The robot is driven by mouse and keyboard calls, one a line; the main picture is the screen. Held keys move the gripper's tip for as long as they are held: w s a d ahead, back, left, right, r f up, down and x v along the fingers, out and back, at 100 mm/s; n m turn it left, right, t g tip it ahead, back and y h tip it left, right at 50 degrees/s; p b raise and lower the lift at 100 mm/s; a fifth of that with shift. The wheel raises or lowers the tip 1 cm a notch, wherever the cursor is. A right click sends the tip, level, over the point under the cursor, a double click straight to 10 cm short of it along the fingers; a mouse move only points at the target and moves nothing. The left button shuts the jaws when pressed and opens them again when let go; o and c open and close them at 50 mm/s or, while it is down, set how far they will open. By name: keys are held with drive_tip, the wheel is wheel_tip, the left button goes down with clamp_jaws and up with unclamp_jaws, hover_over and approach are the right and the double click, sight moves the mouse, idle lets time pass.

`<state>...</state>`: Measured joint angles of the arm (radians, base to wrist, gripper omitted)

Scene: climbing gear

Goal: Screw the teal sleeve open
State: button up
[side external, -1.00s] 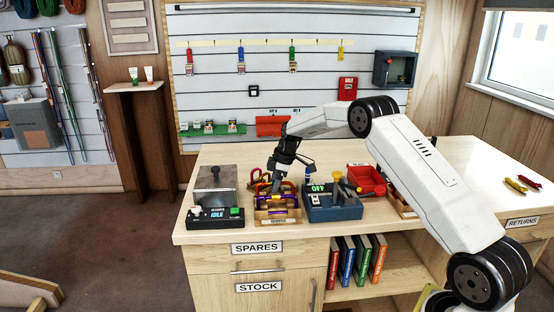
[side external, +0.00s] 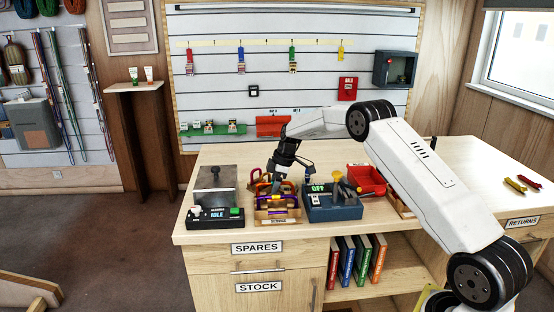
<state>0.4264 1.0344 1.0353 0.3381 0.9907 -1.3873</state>
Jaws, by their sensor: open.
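My gripper (side external: 276,187) is open and points down over a small wooden rack (side external: 277,214) near the front of the bench. Several carabiners (side external: 262,202) in orange, purple and other colours stand or lie in the rack. The gripper's tips are close to them, but I cannot tell whether they touch any. A teal sleeve cannot be made out at this size; the gripper may hide part of the rack.
Left of the rack stands a black-based device (side external: 216,217) reading IDLE. Right of it is a blue-grey box (side external: 335,208) reading OFF with a yellow knob. The bench's right side (side external: 470,185) is mostly clear.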

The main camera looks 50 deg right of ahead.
drive_tip(key=shift+w+d, duration=0.35)
idle(0.4)
drive_tip(key=shift+r, duration=1.45)
idle(0.4)
drive_tip(key=shift+s+a, duration=0.55)
drive_tip(key=shift+f, duration=0.15)
drive_tip(key=shift+w+f, duration=0.1)
drive_tip(key=shift+f, duration=1.2)
drive_tip(key=shift+w+d, duration=0.5)
idle(0.3)
